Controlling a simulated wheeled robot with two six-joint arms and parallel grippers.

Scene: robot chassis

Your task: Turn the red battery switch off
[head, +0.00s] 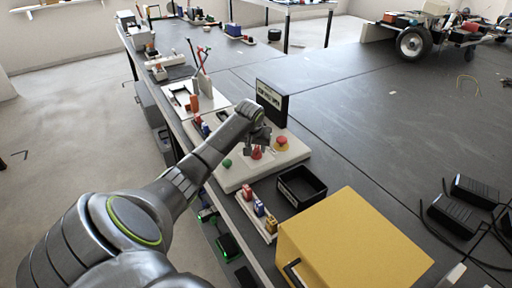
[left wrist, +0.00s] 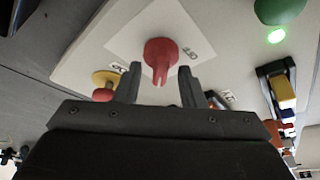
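The red battery switch (head: 256,153) stands on a pale control panel (head: 240,178). In the left wrist view the red switch (left wrist: 161,52) has a round head and a slotted handle, on a white square plate with small labels that are hard to read. My left gripper (head: 257,138) is over the switch. In the left wrist view its two fingers (left wrist: 160,82) are apart, one on each side of the handle's lower end, with gaps visible. A green light (left wrist: 275,36) glows beside a green button (left wrist: 279,9). My right gripper is not in view.
A red stop button on yellow (head: 281,143) sits right of the switch, and a black sign (head: 271,103) stands behind. A black open bin (head: 301,187), a yellow box (head: 350,245) and a tray of small blocks (head: 257,211) are in front.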

